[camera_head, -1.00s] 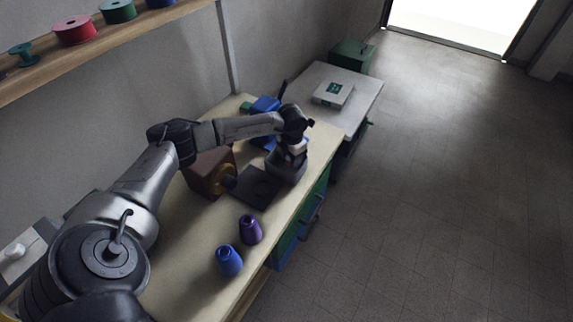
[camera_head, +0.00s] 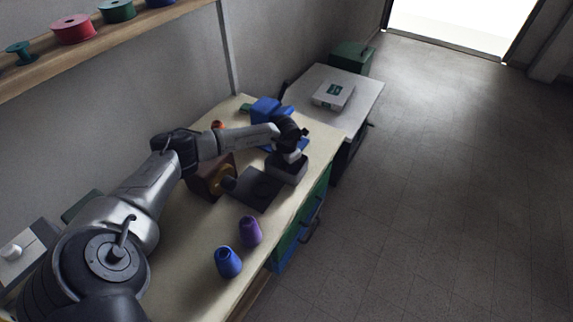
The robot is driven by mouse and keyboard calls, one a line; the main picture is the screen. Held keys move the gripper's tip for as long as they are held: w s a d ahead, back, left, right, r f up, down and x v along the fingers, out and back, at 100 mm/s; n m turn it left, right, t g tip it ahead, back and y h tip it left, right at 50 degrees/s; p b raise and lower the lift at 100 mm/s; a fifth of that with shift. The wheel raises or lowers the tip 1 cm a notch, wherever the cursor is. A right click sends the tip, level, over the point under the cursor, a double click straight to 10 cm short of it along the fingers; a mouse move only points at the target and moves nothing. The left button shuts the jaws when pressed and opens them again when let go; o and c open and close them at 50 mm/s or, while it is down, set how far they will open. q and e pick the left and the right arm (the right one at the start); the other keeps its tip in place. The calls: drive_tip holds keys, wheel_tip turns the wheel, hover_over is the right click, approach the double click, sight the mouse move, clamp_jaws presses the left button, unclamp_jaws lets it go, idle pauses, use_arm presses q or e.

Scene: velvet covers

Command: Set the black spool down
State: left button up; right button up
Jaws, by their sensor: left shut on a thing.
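My left gripper (camera_head: 292,157) points down over the dark grey open bin (camera_head: 287,176) near the bench's front edge. Its fingertips are down at or inside the bin's mouth. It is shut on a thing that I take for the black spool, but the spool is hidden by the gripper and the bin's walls. I cannot tell whether the spool touches the bin's floor. My right gripper is not in view.
A dark flat plate (camera_head: 257,190) lies beside the bin, with a brown box (camera_head: 207,181) to its left. Blue equipment (camera_head: 264,109) stands behind.

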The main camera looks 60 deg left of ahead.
use_arm(q)
drive_tip(key=shift+f, duration=0.1)
drive_tip(key=o, duration=1)
drive_tip(key=shift+c, duration=0.2)
drive_tip(key=shift+r, duration=0.3)
wheel_tip(320, 180, up, 12)
drive_tip(key=p, duration=0.1)
drive_tip(key=shift+f+p, duration=0.15)
drive_tip(key=shift+p, duration=0.2)
